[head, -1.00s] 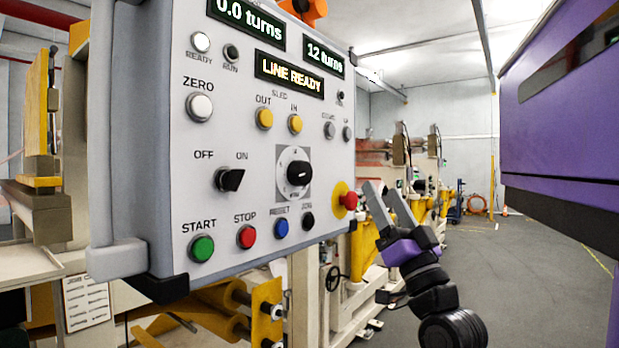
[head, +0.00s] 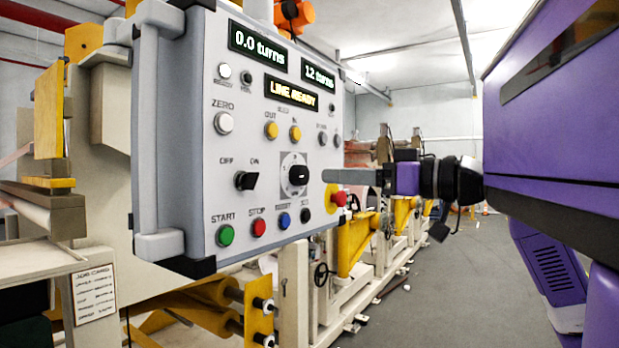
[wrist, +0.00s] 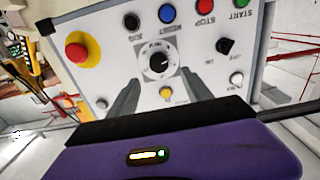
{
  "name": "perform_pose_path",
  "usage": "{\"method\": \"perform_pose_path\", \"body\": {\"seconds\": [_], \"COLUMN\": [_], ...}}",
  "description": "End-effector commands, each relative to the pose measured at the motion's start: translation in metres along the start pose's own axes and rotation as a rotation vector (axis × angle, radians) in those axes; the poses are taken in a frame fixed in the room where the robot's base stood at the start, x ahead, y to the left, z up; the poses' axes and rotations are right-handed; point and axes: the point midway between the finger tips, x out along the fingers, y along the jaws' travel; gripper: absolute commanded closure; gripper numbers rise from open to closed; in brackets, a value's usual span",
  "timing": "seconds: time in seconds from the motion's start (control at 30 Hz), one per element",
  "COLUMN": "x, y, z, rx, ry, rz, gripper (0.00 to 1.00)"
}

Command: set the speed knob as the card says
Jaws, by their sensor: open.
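The speed knob (head: 298,175) is a black knob on a round white dial, in the lower middle of the grey control panel (head: 195,120). It also shows in the wrist view (wrist: 158,63); its scale marks are too small to read. My gripper (head: 336,176) is at the panel's right side, at about the knob's height. In the wrist view the two grey fingers (wrist: 160,80) are apart and empty, and point toward the knob without touching it. The job card (head: 95,293) is at the lower left; its lines are too small to read.
A red emergency button (head: 338,199) on a yellow base sticks out right of the knob, close to my gripper. A black OFF/ON switch (head: 246,181) and several push buttons surround the knob. Displays read 0.0 turns, 12 turns and LINE READY. Open floor lies at right.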

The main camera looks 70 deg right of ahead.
Motion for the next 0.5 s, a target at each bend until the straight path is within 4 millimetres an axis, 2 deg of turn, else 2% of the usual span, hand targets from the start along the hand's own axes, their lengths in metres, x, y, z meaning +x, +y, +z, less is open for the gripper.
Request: {"method": "perform_pose_path", "body": {"seconds": [0.17, 0.5], "x": [0.011, 0.061], "y": [0.001, 0.001], "z": [0.004, 0.004], "rx": [0.013, 0.012], "ry": [-0.020, -0.018], "rz": [0.003, 0.004], "gripper": [0.42, 0.42]}}
